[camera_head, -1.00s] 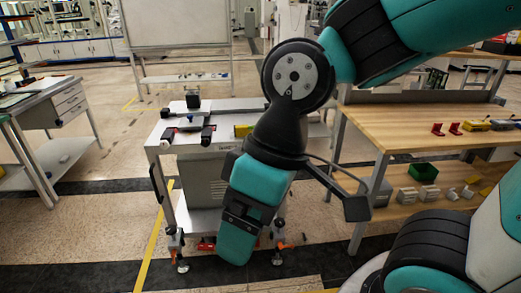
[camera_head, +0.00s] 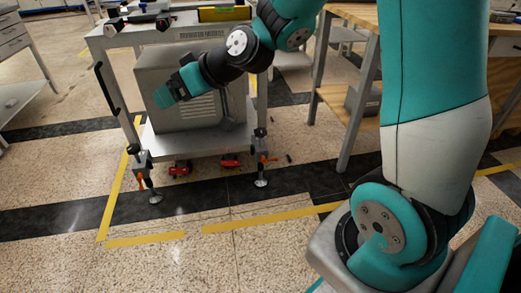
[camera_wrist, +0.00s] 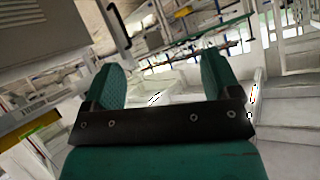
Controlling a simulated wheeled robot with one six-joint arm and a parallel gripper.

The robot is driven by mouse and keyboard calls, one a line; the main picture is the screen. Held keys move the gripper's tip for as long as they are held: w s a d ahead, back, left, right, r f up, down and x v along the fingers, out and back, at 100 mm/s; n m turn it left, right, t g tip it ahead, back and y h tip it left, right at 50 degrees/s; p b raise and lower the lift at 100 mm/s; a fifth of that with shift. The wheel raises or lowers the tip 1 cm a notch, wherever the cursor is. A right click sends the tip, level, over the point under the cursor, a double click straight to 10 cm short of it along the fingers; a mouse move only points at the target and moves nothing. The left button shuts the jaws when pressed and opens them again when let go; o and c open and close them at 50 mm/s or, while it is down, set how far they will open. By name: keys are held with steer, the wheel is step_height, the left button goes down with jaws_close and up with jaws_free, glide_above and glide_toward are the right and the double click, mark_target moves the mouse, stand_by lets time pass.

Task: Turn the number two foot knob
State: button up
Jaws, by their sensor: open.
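A grey wheeled cart (camera_head: 200,145) stands ahead of me. Its front left foot (camera_head: 152,183) and front right foot (camera_head: 262,168) each have an orange part beside a metal pad on the floor. No number is readable on either, so I cannot tell which is number two. My gripper (camera_head: 168,93) is in front of the grey box on the cart's lower shelf, above and between the two front feet, touching neither. In the wrist view my gripper (camera_wrist: 160,75) shows two teal fingers spread apart with nothing between them. No foot knob is clear in that view.
The grey box (camera_head: 185,65) fills much of the lower shelf. Red objects (camera_head: 180,168) lie under the cart. A wooden workbench (camera_head: 355,15) stands to the right. Yellow tape (camera_head: 145,240) marks the floor, which is clear in front of the cart.

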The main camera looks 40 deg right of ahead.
steer(key=w+d+f+m+t+h+b, duration=0.1)
steer(key=w+d+f+b, duration=0.15)
steer(key=f, duration=0.25)
steer(key=w+d+f+t+b, duration=0.1)
steer(key=w+d+f+b, duration=0.15)
steer(key=f+b, duration=0.2)
steer(key=m+t+h+b, duration=0.55)
steer(key=m+h, duration=0.25)
steer(key=h, duration=0.5)
glide_toward(261, 130)
steer(key=w, duration=0.1)
steer(key=b+x, duration=0.4)
steer(key=x, duration=0.1)
steer(key=b+x, duration=0.2)
steer(key=x, duration=0.1)
steer(key=shift+f, duration=0.35)
steer(key=shift+w+d+r, duration=0.3)
steer(key=shift+w, duration=0.1)
